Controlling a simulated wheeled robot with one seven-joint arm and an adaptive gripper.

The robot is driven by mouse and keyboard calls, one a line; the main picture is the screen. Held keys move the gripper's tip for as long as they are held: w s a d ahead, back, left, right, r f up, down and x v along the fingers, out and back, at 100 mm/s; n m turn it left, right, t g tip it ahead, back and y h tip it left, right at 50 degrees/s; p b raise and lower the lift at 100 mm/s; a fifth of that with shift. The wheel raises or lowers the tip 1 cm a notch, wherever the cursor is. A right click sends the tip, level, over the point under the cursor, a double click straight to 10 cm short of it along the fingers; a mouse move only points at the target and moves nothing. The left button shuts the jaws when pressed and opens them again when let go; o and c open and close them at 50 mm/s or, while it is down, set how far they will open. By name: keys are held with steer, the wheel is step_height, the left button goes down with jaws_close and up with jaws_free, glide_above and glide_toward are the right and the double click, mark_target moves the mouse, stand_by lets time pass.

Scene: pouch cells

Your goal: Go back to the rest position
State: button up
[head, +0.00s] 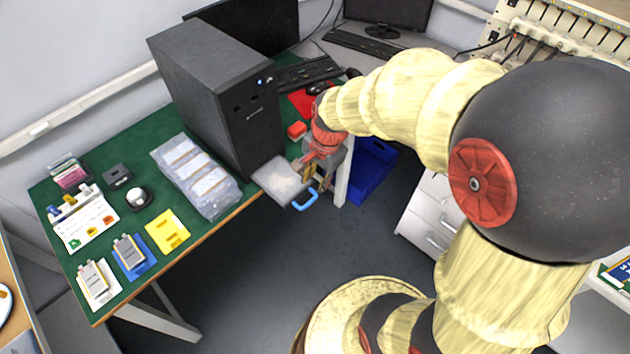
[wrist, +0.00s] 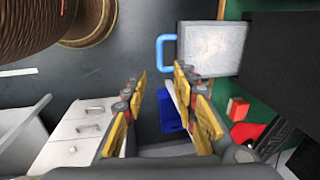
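My gripper (head: 310,168) hangs at the right front of the green-topped table (head: 215,222), beside the grey box with a blue handle (head: 280,180). In the wrist view its two yellow-padded fingers (wrist: 160,80) stand apart, with only floor and a blue bin showing between them. My gripper is open and empty. Pouch cells lie at the table's left: one on a white holder (head: 113,292), one on a blue holder (head: 147,267). A yellow holder (head: 168,231) beside them looks empty. A clear tray (head: 228,203) holds several pale packs.
A black computer tower (head: 212,95) stands mid-table. A red block (head: 297,130) lies right of it. A blue bin (head: 372,170) and a white drawer cabinet (head: 428,212) stand on the floor at right. The floor before the table (head: 260,270) is clear.

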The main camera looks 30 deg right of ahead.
stand_by(0.4)
steer(key=s+a+r+n+t, duration=0.2)
steer(key=s+r+n, duration=0.4)
steer(key=r+n, duration=0.1)
steer(key=s+a+r+n+t, duration=0.1)
steer(key=s+a+r+n, duration=0.2)
steer(key=s+r+n, duration=0.4)
step_height(320, 180, up, 3)
steer(key=shift+a+r+t+h, duration=0.15)
steer(key=shift+a+t+h, duration=0.15)
steer(key=shift+t, duration=0.1)
